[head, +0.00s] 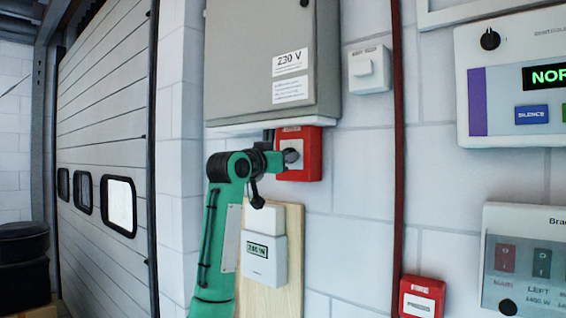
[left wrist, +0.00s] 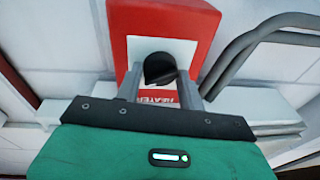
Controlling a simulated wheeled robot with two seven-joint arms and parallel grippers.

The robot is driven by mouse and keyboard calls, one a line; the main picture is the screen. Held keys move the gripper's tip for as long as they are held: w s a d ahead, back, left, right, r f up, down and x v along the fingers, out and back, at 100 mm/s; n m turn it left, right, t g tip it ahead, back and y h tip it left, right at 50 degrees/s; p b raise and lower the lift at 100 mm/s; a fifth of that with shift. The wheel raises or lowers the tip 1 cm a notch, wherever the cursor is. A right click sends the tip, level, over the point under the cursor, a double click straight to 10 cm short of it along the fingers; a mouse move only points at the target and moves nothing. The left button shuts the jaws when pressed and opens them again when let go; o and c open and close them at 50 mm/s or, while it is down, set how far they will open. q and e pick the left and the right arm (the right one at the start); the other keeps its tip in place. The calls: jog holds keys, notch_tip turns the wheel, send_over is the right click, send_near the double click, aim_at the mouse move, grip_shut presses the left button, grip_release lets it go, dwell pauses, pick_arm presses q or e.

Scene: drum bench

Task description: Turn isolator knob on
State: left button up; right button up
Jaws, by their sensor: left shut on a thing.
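The isolator knob (left wrist: 160,68) is a dark round knob on a white plate in a red box (left wrist: 170,22), whose lettering is partly hidden. In the head view the red box (head: 313,157) is on the wall just below the grey 230 V cabinet. My left gripper (head: 290,156) is at the front of this box, covering much of the plate. In the left wrist view its two fingers (left wrist: 160,82) stand one on each side of the knob, shut on it. The knob's exact angle is hard to tell. My right gripper is in neither view.
The grey cabinet (head: 262,60) juts out above the red box. A meter (head: 263,262) on a wooden board is below. A dark red pipe (head: 398,150), another red box (head: 422,298) and two control panels are to the right. A shutter door (head: 105,130) is left.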

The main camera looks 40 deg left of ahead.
pick_arm(q)
jog(key=shift+a+m+h+p, duration=0.1)
jog(key=shift+m+h+p, duration=0.45)
jog(key=shift+m, duration=2.75)
jog(key=shift+f+h, duration=0.1)
jog(key=shift+h, duration=0.15)
jog(key=o, duration=1)
jog(key=shift+c, duration=0.2)
jog(key=shift+s+b, duration=0.1)
jog(key=shift+b, duration=0.2)
